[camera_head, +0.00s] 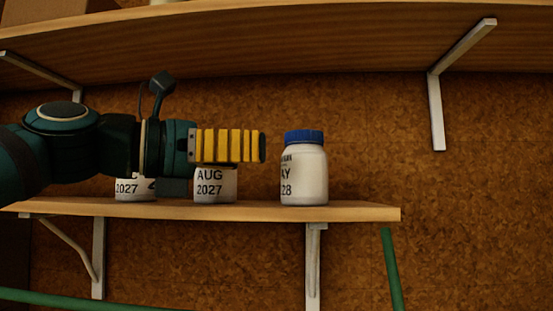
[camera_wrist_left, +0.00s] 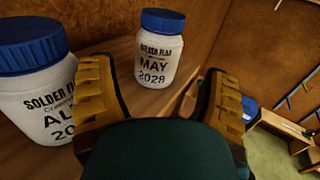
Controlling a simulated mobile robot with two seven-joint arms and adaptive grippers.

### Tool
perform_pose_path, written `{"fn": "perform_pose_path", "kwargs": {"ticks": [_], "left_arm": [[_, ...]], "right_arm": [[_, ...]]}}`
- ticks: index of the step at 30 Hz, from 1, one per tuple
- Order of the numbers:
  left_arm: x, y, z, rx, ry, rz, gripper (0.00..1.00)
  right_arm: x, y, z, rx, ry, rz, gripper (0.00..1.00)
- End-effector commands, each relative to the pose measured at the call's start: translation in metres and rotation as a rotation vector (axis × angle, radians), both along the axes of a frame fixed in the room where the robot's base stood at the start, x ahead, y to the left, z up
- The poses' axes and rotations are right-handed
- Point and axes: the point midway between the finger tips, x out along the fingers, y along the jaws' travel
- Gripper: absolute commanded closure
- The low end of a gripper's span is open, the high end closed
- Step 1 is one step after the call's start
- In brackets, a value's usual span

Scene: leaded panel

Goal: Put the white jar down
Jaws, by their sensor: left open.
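The white jar with a blue lid, marked MAY 2028 (camera_head: 304,172), stands upright at the right part of the lower shelf. In the left wrist view the same jar (camera_wrist_left: 158,58) appears ahead, between my two yellow fingers. My left gripper (camera_head: 258,147) is open and empty, with its tips to the left of the jar and apart from it. The AUG 2027 jar (camera_head: 214,186) stands behind and below my fingers, its top hidden. It also shows large at the left of the left wrist view (camera_wrist_left: 35,95). My right gripper is out of view.
Another jar marked 2027 (camera_head: 134,187) stands farther left, mostly hidden by my arm. The lower shelf (camera_head: 365,212) has bare room right of the MAY jar. An upper shelf (camera_head: 300,45) with brackets hangs above.

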Motion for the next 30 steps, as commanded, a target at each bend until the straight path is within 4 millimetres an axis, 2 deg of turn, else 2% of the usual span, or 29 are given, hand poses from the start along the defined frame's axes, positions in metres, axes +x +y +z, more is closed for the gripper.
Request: {"fn": "perform_pose_path", "kwargs": {"ticks": [3, 9, 30], "left_arm": [[-0.01, 0.017, -0.001, 0.0, 0.001, 0.002, 0.23], [-0.019, 0.03, -0.001, 0.0, 0.002, 0.0, 0.23], [-0.02, 0.031, 0.0, 0.001, 0.001, 0.0, 0.23]], "right_arm": [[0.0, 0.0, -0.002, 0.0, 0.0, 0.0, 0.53], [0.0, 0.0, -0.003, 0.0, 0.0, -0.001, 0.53], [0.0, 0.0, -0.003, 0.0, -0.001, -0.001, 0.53]]}}
